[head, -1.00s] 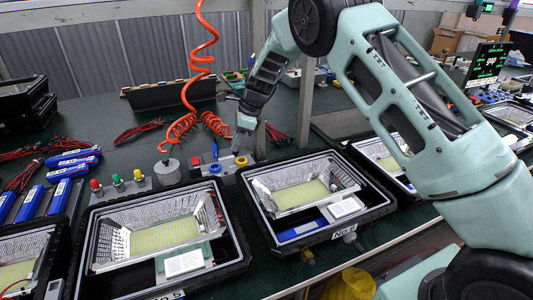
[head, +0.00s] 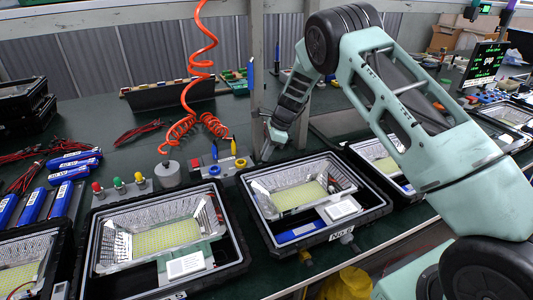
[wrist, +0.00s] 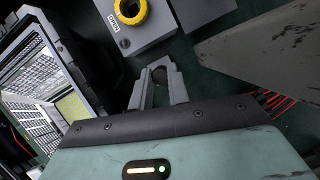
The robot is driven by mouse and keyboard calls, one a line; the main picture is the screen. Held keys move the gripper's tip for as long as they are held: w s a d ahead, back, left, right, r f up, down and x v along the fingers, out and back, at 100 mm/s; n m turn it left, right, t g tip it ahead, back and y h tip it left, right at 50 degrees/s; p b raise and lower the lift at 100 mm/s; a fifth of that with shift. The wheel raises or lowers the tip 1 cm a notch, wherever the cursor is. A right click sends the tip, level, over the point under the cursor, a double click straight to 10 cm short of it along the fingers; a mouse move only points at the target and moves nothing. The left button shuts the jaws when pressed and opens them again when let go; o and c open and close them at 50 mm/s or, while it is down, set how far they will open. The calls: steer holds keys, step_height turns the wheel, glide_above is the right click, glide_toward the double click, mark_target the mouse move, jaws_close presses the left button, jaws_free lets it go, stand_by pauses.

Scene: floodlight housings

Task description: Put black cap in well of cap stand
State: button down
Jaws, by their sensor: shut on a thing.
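My gripper (wrist: 159,88) is shut on a small black cap (wrist: 159,74), which shows between its fingertips in the wrist view. In the head view my gripper (head: 268,148) is low over the bench, just right of a grey block (head: 226,173) with a blue ring and a yellow ring on top. I take this block to be the cap stand. In the wrist view the block (wrist: 155,25) lies ahead of the fingers, with the yellow ring (wrist: 130,10), a white label and a small dark round spot by its edge. The cap is apart from the block. The cap is hidden in the head view.
Black trays (head: 270,238) with floodlight housings line the bench front. A grey post (head: 257,60) rises behind my gripper. A coiled orange hose (head: 200,60) hangs at the left. Another block with red, green and yellow buttons (head: 118,184) stands further left.

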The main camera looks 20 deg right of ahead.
steer(key=shift+f, duration=0.45)
steer(key=shift+f, duration=0.2)
steer(key=c, duration=1.3)
jaws_free()
steer(key=shift+c, duration=0.2)
steer(key=shift+r, duration=0.15)
